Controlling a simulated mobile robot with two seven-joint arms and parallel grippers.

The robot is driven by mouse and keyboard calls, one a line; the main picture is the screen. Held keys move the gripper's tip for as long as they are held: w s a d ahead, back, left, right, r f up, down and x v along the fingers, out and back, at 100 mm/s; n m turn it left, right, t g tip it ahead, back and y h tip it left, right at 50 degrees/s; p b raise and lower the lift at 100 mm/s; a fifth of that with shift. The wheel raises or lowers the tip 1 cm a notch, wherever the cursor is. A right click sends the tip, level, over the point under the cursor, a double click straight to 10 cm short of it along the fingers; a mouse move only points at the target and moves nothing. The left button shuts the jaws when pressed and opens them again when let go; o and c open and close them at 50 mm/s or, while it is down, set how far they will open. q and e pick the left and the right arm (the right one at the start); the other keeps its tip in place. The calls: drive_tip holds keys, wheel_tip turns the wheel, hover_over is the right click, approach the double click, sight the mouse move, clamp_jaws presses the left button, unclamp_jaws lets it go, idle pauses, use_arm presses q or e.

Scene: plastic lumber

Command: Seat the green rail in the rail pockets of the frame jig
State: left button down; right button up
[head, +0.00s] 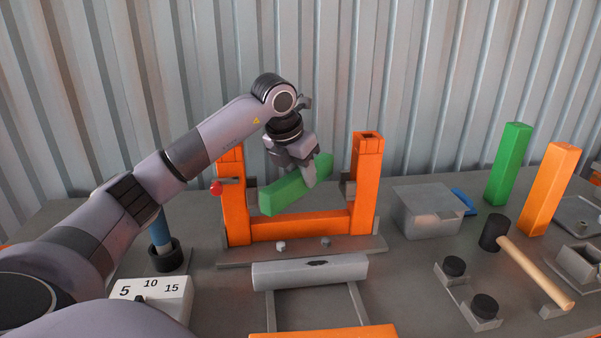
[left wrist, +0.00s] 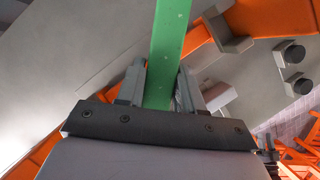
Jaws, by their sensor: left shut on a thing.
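A green rail (head: 283,194) is held by my left gripper (head: 308,178), in the air between the two orange posts of the frame jig (head: 300,225). The rail is tilted in the head view, its right end higher than its left. In the left wrist view the green rail (left wrist: 168,50) runs between the two fingers of my left gripper (left wrist: 160,88). The jig has a left post (head: 234,205), a right post (head: 366,180) and a low orange crossbar. A grey bracket (head: 348,188) sits on the right post's inner side. The rail appears clear of the brackets. My right gripper is not in view.
A grey roller-like bar (head: 310,271) lies in front of the jig. A grey box (head: 428,212) stands to the right. Farther right are an upright green piece (head: 508,165), an upright orange piece (head: 550,190) and a mallet (head: 530,265). A red knob (head: 216,188) projects at the left post.

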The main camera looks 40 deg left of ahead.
use_arm(q)
drive_tip(key=shift+f+b, duration=0.3)
drive_tip(key=shift+f, duration=0.25)
drive_tip(key=c, duration=0.7)
unclamp_jaws()
drive_tip(key=shift+r, duration=0.25)
drive_tip(key=p+v, duration=0.1)
drive_tip(key=v, duration=1)
drive_tip(key=shift+r, duration=0.45)
drive_tip(key=shift+s+r, duration=0.15)
drive_tip(key=shift+r, duration=0.25)
